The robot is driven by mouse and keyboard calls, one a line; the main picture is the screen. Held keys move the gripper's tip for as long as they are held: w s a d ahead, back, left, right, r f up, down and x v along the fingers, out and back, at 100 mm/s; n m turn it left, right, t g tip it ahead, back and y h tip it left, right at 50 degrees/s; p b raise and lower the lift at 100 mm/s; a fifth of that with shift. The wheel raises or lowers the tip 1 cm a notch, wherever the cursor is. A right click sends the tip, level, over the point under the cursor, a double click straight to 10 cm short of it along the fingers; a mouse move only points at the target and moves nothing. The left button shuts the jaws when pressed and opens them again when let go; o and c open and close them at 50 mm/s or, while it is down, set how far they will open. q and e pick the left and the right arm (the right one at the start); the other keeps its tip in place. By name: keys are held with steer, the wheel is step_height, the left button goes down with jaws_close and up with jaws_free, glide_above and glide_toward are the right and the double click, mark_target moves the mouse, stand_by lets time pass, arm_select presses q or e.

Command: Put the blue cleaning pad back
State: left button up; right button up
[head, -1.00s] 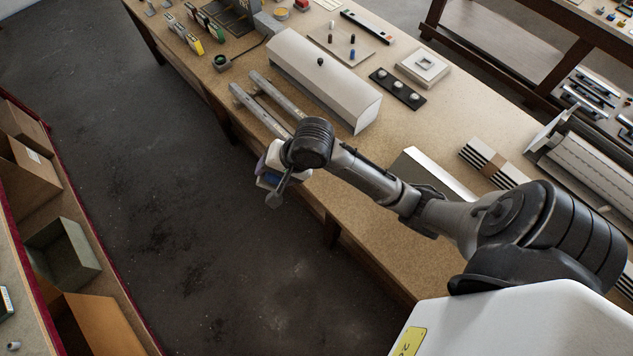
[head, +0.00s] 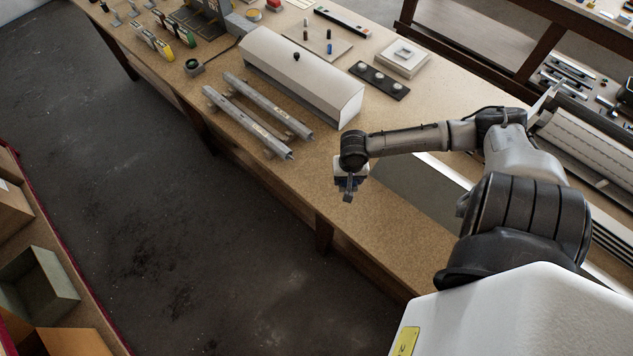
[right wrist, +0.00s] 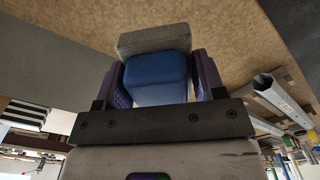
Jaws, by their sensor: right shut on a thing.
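The blue cleaning pad (right wrist: 158,78) is a blue block with a grey, textured layer at its far end. In the right wrist view it sits between the purple fingers of my right gripper (right wrist: 163,82), which is shut on it. In the head view my right gripper (head: 348,190) hangs over the front part of the wooden table (head: 300,185). It is to the right of two grey profiles. The pad is hard to make out there, below the wrist. My left gripper is not in view.
Two grey profiles (head: 252,112) lie near the table's front edge, before a long white box (head: 300,72). A black strip with knobs (head: 379,80) and a white square holder (head: 403,58) lie behind. A grey panel (head: 410,190) lies right of the gripper, partly behind my arm.

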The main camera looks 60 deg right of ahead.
steer(key=b, duration=0.1)
glide_above(316, 184)
step_height(316, 184, down, 6)
steer(key=shift+s+a+f, duration=0.1)
steer(key=shift+f, duration=2)
steer(key=shift+f, duration=0.1)
steer(key=o, duration=0.9)
